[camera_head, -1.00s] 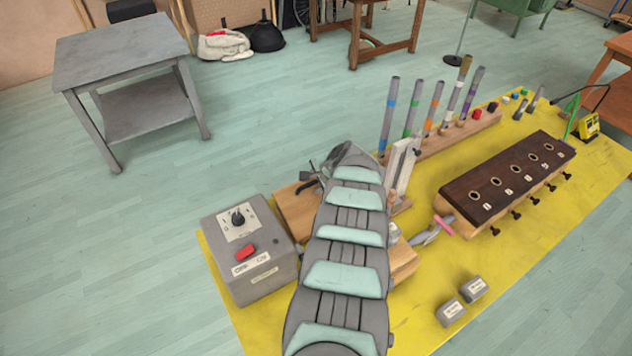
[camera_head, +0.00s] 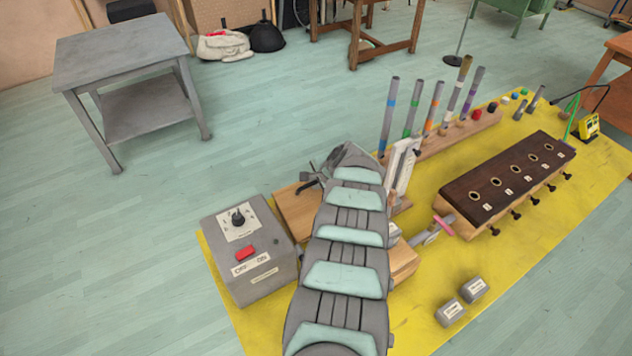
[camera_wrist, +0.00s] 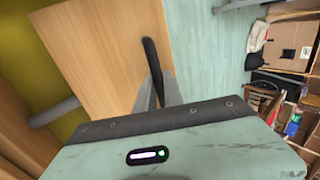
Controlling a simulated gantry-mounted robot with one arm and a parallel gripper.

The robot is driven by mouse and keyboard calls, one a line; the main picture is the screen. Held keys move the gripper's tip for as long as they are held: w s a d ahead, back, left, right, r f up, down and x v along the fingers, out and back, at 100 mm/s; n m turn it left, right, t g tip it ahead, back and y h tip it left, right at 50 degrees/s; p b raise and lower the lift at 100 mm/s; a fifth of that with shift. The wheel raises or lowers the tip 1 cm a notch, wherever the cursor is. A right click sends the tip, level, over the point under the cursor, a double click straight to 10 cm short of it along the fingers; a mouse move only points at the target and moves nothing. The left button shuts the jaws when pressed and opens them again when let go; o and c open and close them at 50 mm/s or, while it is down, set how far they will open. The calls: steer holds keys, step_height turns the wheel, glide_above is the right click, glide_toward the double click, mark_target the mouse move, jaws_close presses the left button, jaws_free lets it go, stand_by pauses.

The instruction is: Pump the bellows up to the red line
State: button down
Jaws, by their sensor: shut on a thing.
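The bellows (camera_head: 293,212) shows as wooden boards on the yellow mat, mostly hidden behind my arm; a board also fills the upper left of the wrist view (camera_wrist: 100,45). My gripper (camera_head: 318,172) is at the far edge of the bellows. In the wrist view its grey fingers (camera_wrist: 158,92) are shut on a black handle (camera_wrist: 151,58) beside the board. A white upright gauge panel (camera_head: 402,165) stands just right of my arm's end. The red line is too small to make out.
A grey switch box (camera_head: 250,250) with a red switch stands left of my arm. A dark pipe chest (camera_head: 505,178), a rack of upright tubes (camera_head: 440,140) and two small grey blocks (camera_head: 462,302) lie to the right.

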stand_by(0.8)
steer(key=shift+w+a+f+b, duration=0.2)
steer(key=shift+f+b, duration=0.3)
steer(key=shift+b, duration=0.5)
steer(key=shift+w+a+f+b, duration=0.1)
steer(key=shift+w+f+b, duration=0.15)
steer(key=shift+b, duration=0.65)
steer(key=shift+r, duration=0.1)
